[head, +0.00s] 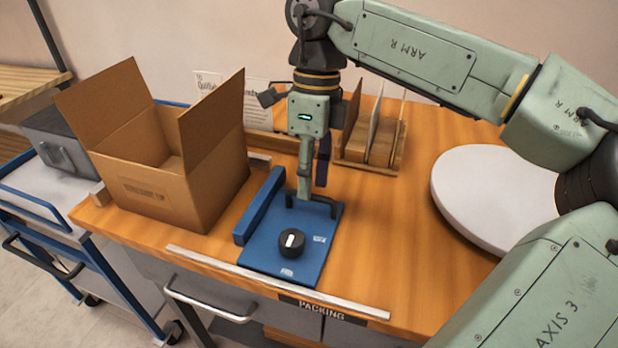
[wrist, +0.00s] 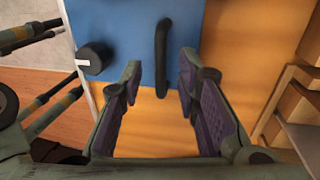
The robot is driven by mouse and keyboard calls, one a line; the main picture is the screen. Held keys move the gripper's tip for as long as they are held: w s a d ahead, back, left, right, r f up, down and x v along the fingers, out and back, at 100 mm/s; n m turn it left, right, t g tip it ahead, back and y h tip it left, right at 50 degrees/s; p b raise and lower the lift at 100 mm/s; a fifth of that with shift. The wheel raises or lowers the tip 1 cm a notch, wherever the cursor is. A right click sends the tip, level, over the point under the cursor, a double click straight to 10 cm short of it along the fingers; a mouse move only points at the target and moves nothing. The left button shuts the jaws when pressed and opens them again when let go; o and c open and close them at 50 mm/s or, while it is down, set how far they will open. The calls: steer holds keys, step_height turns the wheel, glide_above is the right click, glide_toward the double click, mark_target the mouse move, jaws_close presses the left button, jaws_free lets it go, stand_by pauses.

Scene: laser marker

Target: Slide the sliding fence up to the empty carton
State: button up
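The sliding fence (head: 310,250) is a blue plate with a raised blue wall (head: 259,206) on its left edge, a black knob (head: 291,242) and a black bar handle (head: 322,205). The open cardboard carton (head: 178,190) stands to its left, flaps up; the part of its inside I see is empty. A strip of bare wood shows between carton and wall. My gripper (head: 305,192) points down at the handle. In the wrist view my gripper (wrist: 160,72) is open, and the handle (wrist: 162,62) shows between its two fingers. I cannot tell whether they touch it.
A wooden rack (head: 370,155) with upright dividers stands behind the fence. A round white disc (head: 485,200) lies to the right. A metal strip (head: 275,282) runs along the table's front edge. A blue trolley (head: 60,240) stands left of the table.

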steer(key=shift+s+f, duration=0.1)
steer(key=shift+f, duration=0.45)
jaws_close()
stand_by(0.5)
